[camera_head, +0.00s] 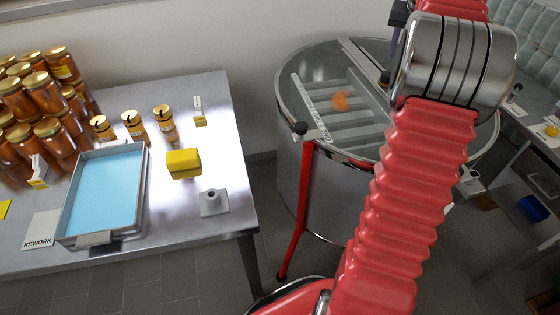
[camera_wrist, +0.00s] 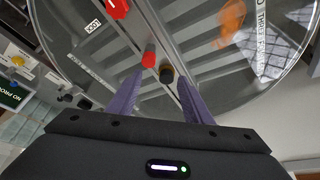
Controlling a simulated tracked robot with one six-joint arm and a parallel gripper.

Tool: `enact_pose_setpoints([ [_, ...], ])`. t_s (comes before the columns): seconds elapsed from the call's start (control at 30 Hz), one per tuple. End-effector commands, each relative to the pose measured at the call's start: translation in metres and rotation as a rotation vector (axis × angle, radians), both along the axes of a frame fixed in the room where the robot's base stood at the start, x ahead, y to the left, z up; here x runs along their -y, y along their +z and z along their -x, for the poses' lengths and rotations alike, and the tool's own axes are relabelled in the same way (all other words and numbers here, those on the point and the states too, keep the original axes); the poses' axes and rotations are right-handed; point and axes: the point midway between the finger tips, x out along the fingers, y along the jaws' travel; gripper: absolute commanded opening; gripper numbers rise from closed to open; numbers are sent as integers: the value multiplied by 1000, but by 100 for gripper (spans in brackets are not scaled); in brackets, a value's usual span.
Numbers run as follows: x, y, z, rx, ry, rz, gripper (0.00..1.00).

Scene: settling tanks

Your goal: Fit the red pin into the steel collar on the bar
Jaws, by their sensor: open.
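My gripper (camera_wrist: 160,78) is open in the wrist view, its two purple fingers spread over the bar (camera_wrist: 182,110). A short red cylinder (camera_wrist: 149,56), which looks like the red pin, shows just beyond the left fingertip. I cannot tell whether it touches that finger. A dark round piece with an orange rim (camera_wrist: 166,75) sits between the fingertips; I cannot tell whether it is the steel collar. In the head view the bar (camera_head: 365,62) crosses the round tank, and my arm hides most of the gripper and the pin.
The round tank (camera_head: 286,100) has slatted channels and an orange blob (camera_head: 340,101). Another red part (camera_wrist: 117,8) shows at the wrist view's top edge. The left table (camera_head: 190,225) holds jars, a blue-filled tray (camera_head: 64,222) and a yellow block (camera_head: 183,163). A bench stands right.

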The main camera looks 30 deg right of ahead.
Motion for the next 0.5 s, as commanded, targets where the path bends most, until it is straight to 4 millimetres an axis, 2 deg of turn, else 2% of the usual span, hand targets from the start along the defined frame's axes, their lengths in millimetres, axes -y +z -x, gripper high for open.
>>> enact_pose_setpoints([
  [0.23, -97, 25, -14, 12, 127, 11, 46],
  [0.5, -204, 38, -7, 24, 271, 19, 46],
])
